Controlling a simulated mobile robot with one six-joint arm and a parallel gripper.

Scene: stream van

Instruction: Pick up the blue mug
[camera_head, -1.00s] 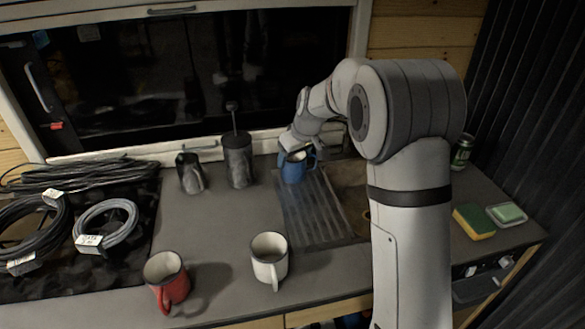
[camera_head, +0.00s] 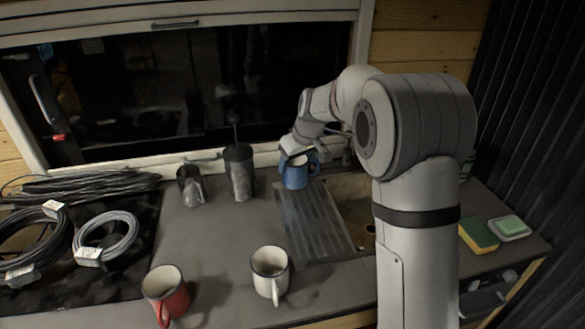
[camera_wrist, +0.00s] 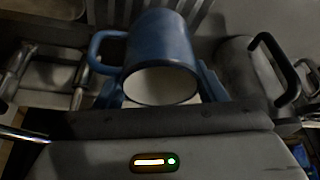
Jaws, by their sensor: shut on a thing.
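The blue mug (camera_head: 294,176) is at the back of the counter, by the ribbed drainer beside the sink. In the wrist view the blue mug (camera_wrist: 160,58) has a white inside, with its handle to the left and its mouth toward the camera. My gripper (camera_head: 297,158) comes down on the mug from above. Its blue fingers (camera_wrist: 165,95) are at either side of the mug, shut on it. Whether the mug's base touches the drainer is hard to tell.
A white mug (camera_head: 270,275) and a red mug (camera_head: 166,293) stand at the front. A dark pitcher (camera_head: 192,186) and a tall dark pot (camera_head: 239,172) stand left of the blue mug. Cable coils (camera_head: 107,238) lie at left, a sponge (camera_head: 478,236) at right.

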